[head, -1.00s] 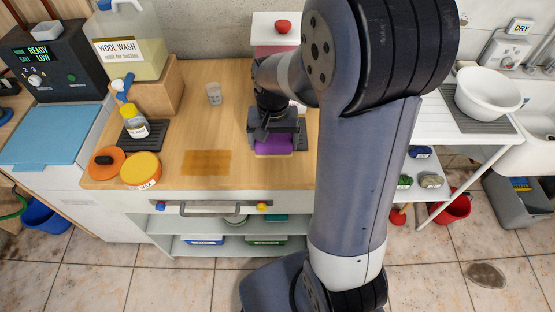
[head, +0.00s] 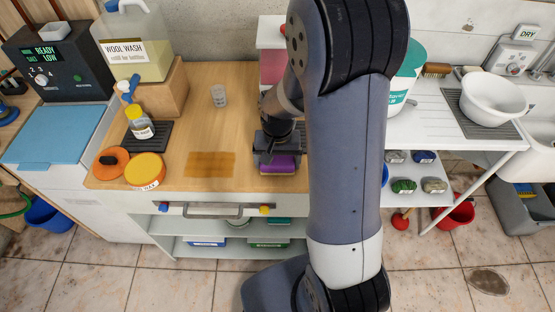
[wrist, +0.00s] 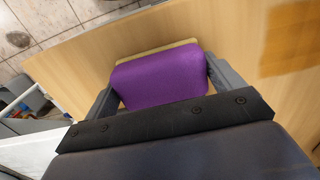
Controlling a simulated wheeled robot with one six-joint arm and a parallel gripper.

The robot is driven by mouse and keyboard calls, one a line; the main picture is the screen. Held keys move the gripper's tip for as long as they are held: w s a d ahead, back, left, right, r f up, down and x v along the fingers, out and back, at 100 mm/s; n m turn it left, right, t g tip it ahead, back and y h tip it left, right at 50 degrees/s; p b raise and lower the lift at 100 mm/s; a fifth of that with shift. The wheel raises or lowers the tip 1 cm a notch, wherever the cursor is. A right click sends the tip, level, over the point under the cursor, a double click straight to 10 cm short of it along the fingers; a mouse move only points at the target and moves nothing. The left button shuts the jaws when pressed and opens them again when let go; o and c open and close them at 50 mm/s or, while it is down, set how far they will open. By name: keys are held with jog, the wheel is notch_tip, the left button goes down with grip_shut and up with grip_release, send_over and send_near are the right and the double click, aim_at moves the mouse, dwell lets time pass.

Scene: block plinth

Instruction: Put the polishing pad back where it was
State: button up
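The polishing pad, a purple block with a tan layer on its far side, shows between my fingers in the wrist view (wrist: 160,78). It also shows in the head view (head: 284,164), near the front edge of the wooden worktop (head: 235,120). My gripper (head: 279,152) points down over the pad, with one finger against each side. In the wrist view my gripper (wrist: 163,82) is closed on it. I cannot tell whether the pad touches the wood. A brown-orange rectangular patch (head: 209,165) lies on the worktop left of the pad.
A yellow tin (head: 145,169), an orange disc with a dark knob (head: 110,160) and a small bottle on a dark mat (head: 141,127) stand at left. A clear cup (head: 218,96) stands behind the patch. A drawer handle (head: 212,211) runs below the front edge. My arm hides the right side.

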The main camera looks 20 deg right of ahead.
aim_at(277, 159)
jog(key=shift+o, duration=1.1)
jog(key=shift+r, duration=0.1)
notch_tip(277, 159, up, 12)
dwell(1.1)
